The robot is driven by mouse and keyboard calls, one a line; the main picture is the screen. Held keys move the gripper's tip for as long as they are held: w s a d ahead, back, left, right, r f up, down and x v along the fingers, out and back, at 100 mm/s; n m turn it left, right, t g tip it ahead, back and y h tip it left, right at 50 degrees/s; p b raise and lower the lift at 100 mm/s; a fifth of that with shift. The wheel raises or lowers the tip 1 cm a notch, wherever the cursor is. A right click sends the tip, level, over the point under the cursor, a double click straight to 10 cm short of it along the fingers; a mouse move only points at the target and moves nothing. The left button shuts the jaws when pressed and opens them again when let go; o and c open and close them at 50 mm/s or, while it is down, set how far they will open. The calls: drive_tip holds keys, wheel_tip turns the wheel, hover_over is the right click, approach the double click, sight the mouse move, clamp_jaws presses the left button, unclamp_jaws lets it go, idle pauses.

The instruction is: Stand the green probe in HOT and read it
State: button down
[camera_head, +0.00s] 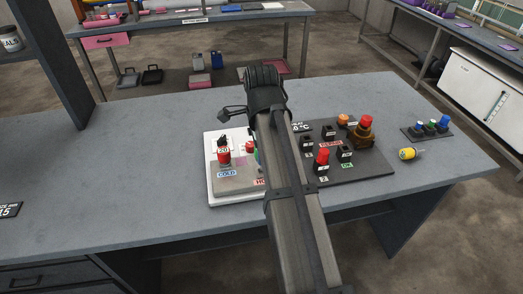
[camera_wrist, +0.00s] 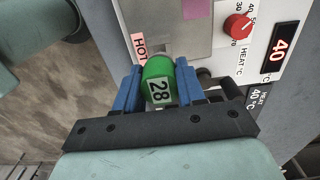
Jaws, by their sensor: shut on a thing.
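My gripper (camera_wrist: 158,76) is shut on the green probe (camera_wrist: 158,70), with one blue finger on each side of its cap. The probe's face reads 28. In the wrist view the probe is next to the HOT label (camera_wrist: 140,46), at the edge of a grey block (camera_wrist: 180,35). Its lower end is hidden, so I cannot tell whether it is in the HOT well. In the head view my arm covers most of the gripper; a sliver of green (camera_head: 257,150) shows beside it.
A red heat knob (camera_wrist: 238,25) and a display reading 40 (camera_wrist: 279,50) are on the white station. A dark board (camera_head: 375,166) with several red and black parts lies right of my arm. A small rack (camera_head: 427,132) and a yellow object (camera_head: 410,154) are farther right. The left of the bench is mostly clear.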

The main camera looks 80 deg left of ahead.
sight(261, 176)
drive_tip(key=shift+f, duration=0.25)
idle(0.4)
drive_tip(key=shift+f, duration=0.7)
drive_tip(key=shift+f, duration=0.7)
drive_tip(key=shift+f, duration=0.25)
drive_tip(key=c, duration=0.6)
unclamp_jaws()
drive_tip(key=shift+r, duration=0.1)
